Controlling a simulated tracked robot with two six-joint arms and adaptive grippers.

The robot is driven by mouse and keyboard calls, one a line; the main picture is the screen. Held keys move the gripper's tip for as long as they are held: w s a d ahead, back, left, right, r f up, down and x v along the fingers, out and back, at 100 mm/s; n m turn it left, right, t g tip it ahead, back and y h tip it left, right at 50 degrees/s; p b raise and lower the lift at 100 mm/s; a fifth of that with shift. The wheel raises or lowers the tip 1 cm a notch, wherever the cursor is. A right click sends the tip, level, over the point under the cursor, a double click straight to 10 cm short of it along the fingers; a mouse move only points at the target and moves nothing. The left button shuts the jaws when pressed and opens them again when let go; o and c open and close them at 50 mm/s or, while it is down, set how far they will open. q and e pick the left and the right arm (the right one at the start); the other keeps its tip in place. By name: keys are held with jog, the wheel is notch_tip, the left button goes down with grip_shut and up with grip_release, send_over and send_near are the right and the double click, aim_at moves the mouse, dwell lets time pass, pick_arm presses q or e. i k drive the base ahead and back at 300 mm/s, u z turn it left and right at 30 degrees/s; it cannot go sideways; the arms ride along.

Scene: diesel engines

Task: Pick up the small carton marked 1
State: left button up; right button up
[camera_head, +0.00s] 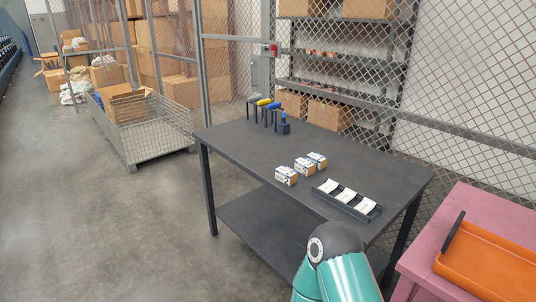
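Three small white-and-brown cartons stand in a slanting row on the dark table (240,158): a front one (286,176), a middle one (304,167) and a back one (317,160). Their markings are too small to read, so I cannot tell which is marked 1. A teal and dark-grey part of my own arm shows at the bottom, in front of the table. Neither of my grippers is in view.
A black tray (373,214) with white pieces lies right of the cartons. Stands with yellow and blue tops (265,112) are at the table's back. A pink table (430,245) with an orange tray (490,268) is at right. A mesh fence stands behind; open floor lies left.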

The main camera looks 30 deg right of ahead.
aim_at(320, 162)
jog(key=z, duration=0.15)
jog(key=i, duration=1.25)
jog(key=z, duration=0.85)
